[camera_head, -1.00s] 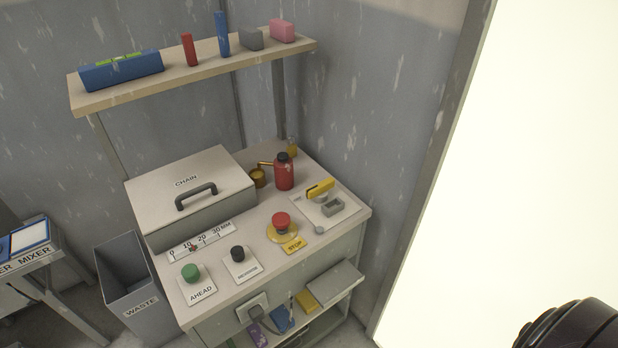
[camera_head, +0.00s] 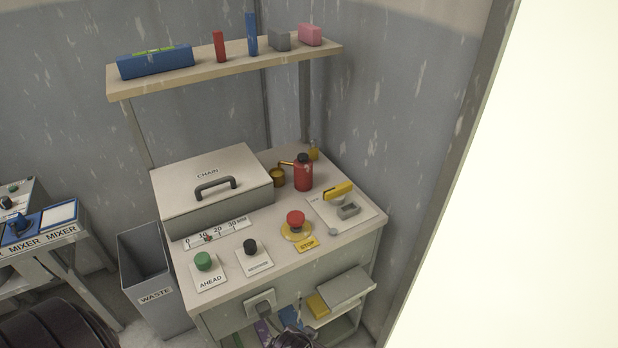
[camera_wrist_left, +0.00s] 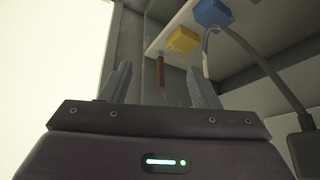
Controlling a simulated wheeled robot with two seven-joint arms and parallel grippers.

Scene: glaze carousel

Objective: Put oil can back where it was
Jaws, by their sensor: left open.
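The red oil can (camera_head: 303,174) with a black cap stands upright on the worktop (camera_head: 275,265), right of the chain box. A thin brass spout seems to reach left from it, above a small brass cup (camera_head: 277,178). No gripper touches the can. My left gripper (camera_wrist_left: 158,70) shows in the left wrist view, its two fingers apart. A brown rod (camera_wrist_left: 160,72) shows between the fingers; I cannot tell its distance. In the head view a dark part at the bottom edge may be this gripper. My right gripper is out of view.
A chain box (camera_head: 213,190), a red stop button (camera_head: 296,218) and a yellow-handled lever (camera_head: 339,190) stand around the can. A shelf (camera_head: 225,72) with several items hangs above. A waste bin (camera_head: 150,275) stands left. The lower shelf holds a yellow block (camera_head: 318,305), also in the wrist view (camera_wrist_left: 183,41).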

